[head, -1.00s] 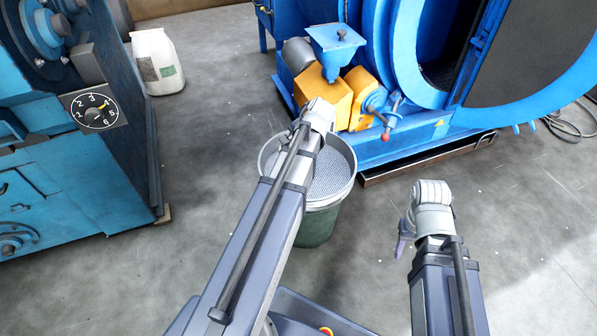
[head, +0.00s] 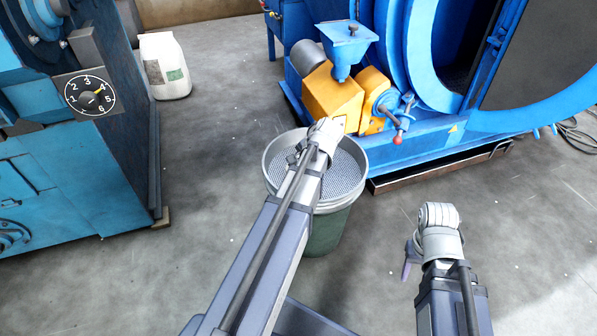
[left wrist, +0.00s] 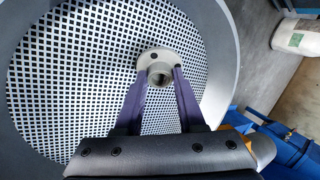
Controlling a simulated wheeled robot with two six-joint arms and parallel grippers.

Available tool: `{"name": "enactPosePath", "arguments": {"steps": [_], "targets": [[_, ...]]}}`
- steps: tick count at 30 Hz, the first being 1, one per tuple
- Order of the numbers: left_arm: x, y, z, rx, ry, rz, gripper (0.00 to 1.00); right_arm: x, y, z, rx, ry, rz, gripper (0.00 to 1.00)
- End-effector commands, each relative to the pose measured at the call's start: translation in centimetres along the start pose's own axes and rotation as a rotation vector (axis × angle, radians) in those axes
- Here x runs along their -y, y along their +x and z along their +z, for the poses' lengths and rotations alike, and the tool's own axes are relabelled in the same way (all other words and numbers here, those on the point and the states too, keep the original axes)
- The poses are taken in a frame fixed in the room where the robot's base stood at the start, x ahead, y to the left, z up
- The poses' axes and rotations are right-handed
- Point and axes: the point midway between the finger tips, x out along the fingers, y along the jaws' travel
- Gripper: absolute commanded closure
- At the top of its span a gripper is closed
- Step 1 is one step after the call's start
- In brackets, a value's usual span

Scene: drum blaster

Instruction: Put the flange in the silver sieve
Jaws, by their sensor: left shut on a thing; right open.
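The flange (left wrist: 154,57) is a pale round disc with a hub, seen in the left wrist view. My left gripper (left wrist: 158,78) is shut on it with purple fingers on both sides of the hub. It holds the flange over the sieve; I cannot tell whether the flange touches the mesh. The silver sieve (left wrist: 60,75) is a perforated plate with a grey rim, and in the head view (head: 345,178) it sits on a green bucket (head: 327,232). There my left arm hides the left gripper and the flange. My right gripper (head: 407,268) is open and empty, right of the bucket.
A blue machine with a yellow housing (head: 333,97) stands just behind the bucket. A teal machine with a numbered dial (head: 90,95) is at the left. A white container (head: 164,66) stands behind it. The floor between the teal machine and bucket is clear.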

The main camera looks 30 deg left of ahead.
Motion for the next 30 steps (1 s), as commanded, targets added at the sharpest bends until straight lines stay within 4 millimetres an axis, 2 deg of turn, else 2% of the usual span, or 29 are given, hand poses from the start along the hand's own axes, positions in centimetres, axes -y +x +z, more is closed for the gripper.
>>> {"name": "enactPosePath", "arguments": {"steps": [10,11,18,26,30], "targets": [[-0.1,0.3,0.0,0.000,0.000,-0.001,1.00,0.0,0.3,0.0,0.000,0.000,0.000,0.50],[-0.1,0.2,0.0,0.000,0.000,0.000,0.59,0.0,0.2,0.0,0.000,0.000,0.000,0.50],[-0.1,0.1,0.0,0.000,0.000,0.000,0.32,0.0,0.1,0.0,0.000,0.000,0.000,0.50],[0.0,0.1,0.0,0.000,0.000,0.000,0.31,0.0,0.1,0.0,0.000,0.000,0.000,0.50],[0.2,-1.0,0.0,0.000,0.001,0.000,0.31,-0.1,-1.0,0.1,0.000,-0.001,0.000,0.50]]}}
